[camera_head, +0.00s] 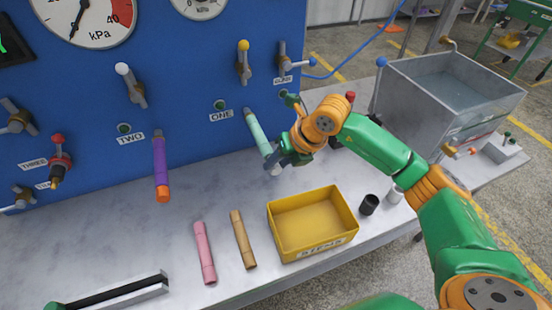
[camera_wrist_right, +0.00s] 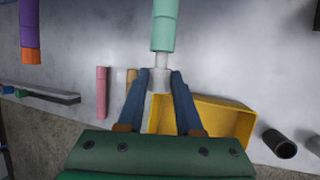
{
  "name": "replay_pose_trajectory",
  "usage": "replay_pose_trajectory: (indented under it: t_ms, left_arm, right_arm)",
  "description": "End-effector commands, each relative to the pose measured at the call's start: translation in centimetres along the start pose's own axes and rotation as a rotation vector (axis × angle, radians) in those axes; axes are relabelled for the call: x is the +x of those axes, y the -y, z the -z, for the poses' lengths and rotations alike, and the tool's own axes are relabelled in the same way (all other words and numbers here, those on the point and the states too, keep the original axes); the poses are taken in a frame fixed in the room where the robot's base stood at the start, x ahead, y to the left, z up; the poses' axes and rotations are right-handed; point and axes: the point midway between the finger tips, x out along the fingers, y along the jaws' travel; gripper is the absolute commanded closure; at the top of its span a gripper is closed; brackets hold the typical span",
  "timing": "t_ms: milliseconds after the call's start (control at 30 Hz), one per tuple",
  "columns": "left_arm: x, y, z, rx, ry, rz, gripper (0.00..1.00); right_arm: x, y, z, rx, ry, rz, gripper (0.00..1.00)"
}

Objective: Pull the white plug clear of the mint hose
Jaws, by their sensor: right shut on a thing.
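The mint hose (camera_head: 256,131) hangs from the blue panel under the label ONE, and its lower end shows in the right wrist view (camera_wrist_right: 164,28). The white plug (camera_head: 275,169) is at the hose's lower end. In the right wrist view the plug (camera_wrist_right: 160,80) has a narrower pale stem between its wide part and the hose mouth; I cannot tell whether the stem's tip is still inside. My right gripper (camera_head: 284,156) is shut on the plug, with its blue fingers on either side of it (camera_wrist_right: 161,78). My left gripper is not in view.
A yellow bin (camera_head: 337,229) stands on the grey bench below the right gripper. Pink (camera_head: 205,252) and tan (camera_head: 243,240) tubes lie left of it. A purple hose (camera_head: 160,165) with an orange end hangs at left. A black cup (camera_head: 369,204) stands right of the bin.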

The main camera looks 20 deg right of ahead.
Motion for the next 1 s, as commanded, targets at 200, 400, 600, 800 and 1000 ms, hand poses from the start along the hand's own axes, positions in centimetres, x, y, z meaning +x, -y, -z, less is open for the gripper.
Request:
replay_pose_trajectory:
  t_ms: [200,400,600,800,1000]
  left_arm:
    - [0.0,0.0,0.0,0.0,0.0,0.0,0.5]
    - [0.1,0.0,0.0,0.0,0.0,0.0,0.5]
    - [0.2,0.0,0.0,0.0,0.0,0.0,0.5]
    - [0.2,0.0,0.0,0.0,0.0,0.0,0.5]
    - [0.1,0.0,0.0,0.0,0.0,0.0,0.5]
  right_arm:
    - [-0.5,0.0,1.2,-0.002,-0.001,0.001,1.0]
    - [-0.8,0.0,2.2,-0.002,-0.001,0.0,1.0]
    - [-1.3,0.0,3.2,-0.002,-0.001,0.0,1.0]
    - [-1.4,0.0,3.5,0.0,-0.001,0.0,1.0]
    - [-1.6,-0.1,3.5,-0.001,-0.001,0.0,1.0]
